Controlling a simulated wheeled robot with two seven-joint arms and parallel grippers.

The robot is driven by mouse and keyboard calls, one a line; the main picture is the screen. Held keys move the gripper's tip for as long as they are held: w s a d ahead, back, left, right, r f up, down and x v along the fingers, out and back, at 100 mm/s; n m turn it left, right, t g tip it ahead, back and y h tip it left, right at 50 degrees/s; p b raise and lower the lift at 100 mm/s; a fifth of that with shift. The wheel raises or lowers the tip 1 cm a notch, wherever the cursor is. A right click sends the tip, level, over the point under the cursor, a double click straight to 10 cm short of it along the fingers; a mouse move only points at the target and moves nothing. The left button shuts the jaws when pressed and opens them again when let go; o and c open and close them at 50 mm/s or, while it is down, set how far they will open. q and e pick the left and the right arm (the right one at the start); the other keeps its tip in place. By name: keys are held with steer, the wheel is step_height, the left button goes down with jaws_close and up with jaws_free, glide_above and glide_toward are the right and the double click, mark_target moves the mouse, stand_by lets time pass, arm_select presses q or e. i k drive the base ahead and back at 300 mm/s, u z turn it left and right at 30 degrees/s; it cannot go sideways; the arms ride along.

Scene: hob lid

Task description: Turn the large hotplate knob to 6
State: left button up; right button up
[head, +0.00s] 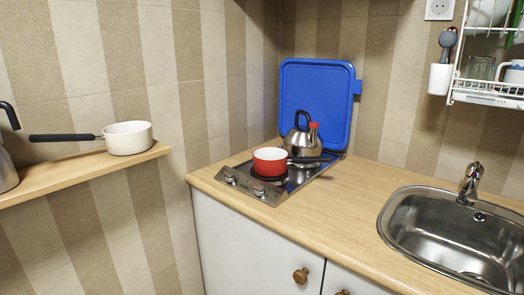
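A small steel hob (292,185) is set into the wooden counter near its left corner. Two silver knobs sit along its front: a left knob (229,175) and a right knob (260,190). I cannot tell which knob belongs to the large hotplate, and their numbers and pointers are too small to read. A red saucepan (270,161) with a black handle stands over the front hotplate. A steel kettle (299,138) stands behind it on the hob. Neither of my grippers is in view.
A blue panel (318,97) stands upright behind the hob against the wall. A sink (455,235) with a tap (470,183) is at the right. A shelf (85,174) at the left holds a white saucepan (128,139). The counter between hob and sink is clear.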

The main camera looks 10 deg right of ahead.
mark_target(230, 178)
steer(key=u, duration=1.05)
steer(key=i, duration=0.9)
steer(key=z, duration=2.7)
